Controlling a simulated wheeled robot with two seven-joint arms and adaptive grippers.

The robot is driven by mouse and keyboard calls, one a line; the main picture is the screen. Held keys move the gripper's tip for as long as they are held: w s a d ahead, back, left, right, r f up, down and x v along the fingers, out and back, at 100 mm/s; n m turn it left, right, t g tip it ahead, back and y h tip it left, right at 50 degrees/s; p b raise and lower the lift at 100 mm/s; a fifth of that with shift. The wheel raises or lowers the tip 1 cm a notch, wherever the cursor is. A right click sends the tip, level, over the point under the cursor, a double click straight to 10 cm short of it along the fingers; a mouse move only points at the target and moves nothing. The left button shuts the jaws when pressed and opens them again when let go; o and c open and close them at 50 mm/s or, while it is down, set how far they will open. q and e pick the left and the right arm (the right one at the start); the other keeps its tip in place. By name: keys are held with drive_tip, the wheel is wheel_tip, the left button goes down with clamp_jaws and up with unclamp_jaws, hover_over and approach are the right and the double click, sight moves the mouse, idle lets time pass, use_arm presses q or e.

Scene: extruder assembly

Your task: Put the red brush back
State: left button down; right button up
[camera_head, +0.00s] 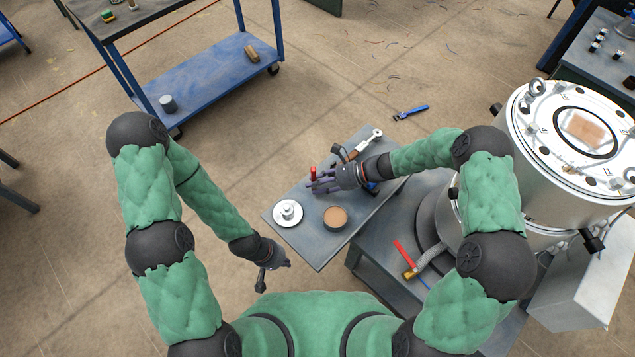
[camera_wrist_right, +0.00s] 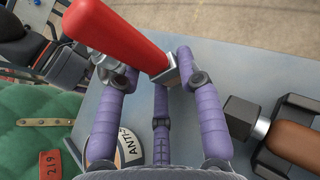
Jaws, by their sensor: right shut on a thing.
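The red brush shows as an upright red handle (camera_head: 313,172) at my right gripper (camera_head: 318,186) over the small grey table. In the right wrist view, its thick red handle (camera_wrist_right: 118,36) with a metal collar sits between the purple fingers of my right gripper (camera_wrist_right: 165,75). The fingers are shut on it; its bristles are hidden. A round can with a brown top (camera_head: 335,217) stands on the table near that gripper, and its lettered side (camera_wrist_right: 131,149) shows in the wrist view. My left gripper (camera_head: 267,278) hangs left of the table, away from the brush; its finger opening is unclear.
The grey table (camera_head: 318,251) also bears a white flanged disc (camera_head: 288,212) and a hammer (camera_head: 366,144). A large metal vessel (camera_head: 530,180) stands at the right. A red lever (camera_head: 404,253) lies by its hose. A blue cart (camera_head: 215,75) stands behind; floor between is open.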

sight(314, 172)
drive_tip(key=shift+s+f+b, duration=0.1)
drive_tip(key=shift+f+b, duration=0.3)
drive_tip(key=shift+f, duration=0.3)
idle(0.5)
drive_tip(key=shift+s+f, duration=0.15)
drive_tip(key=shift+f, duration=0.15)
drive_tip(key=shift+s+f, duration=0.15)
drive_tip(key=shift+f, duration=0.05)
drive_tip(key=o, duration=1.2)
drive_tip(key=shift+o, duration=0.2)
drive_tip(key=shift+w+r, duration=0.25)
drive_tip(key=shift+r, duration=0.2)
wheel_tip(314, 172, up, 10)
drive_tip(key=shift+s+a+f, duration=0.1)
